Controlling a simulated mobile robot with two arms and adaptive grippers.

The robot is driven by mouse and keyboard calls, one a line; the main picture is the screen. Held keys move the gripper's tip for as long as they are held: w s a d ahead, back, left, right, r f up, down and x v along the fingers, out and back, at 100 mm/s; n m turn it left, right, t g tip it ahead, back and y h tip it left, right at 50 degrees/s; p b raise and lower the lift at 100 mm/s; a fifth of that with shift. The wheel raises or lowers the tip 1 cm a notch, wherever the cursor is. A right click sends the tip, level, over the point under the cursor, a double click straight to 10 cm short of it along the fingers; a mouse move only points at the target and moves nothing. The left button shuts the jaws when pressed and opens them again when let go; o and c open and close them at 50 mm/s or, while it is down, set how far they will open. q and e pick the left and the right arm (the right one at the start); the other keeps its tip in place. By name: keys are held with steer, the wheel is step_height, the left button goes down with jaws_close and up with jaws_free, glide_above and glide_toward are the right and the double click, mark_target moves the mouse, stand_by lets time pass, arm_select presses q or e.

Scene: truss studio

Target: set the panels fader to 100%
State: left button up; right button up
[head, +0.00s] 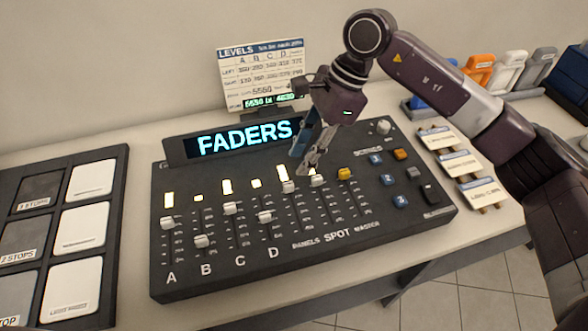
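The black fader console (400,222) lies on the bench with its lit FADERS display (244,138) at the back. The panels fader is the fifth column; its pale cap (288,187) is near the top of its slot. The spot cap (316,180) is just right of it, also high. My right gripper (302,166) points down over the tops of these two slots, with its tips close to the caps. Whether it touches a cap or how far its fingers are apart is unclear. My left gripper is out of view.
The yellow master cap (344,173) is close on the right. Caps A (167,222), B (202,241), C (231,208) and D (264,217) stand left at differing heights. A levels card (262,75) stands behind. A swatch board (78,237) is at left.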

steer(key=v, duration=0.5)
stand_by(0.3)
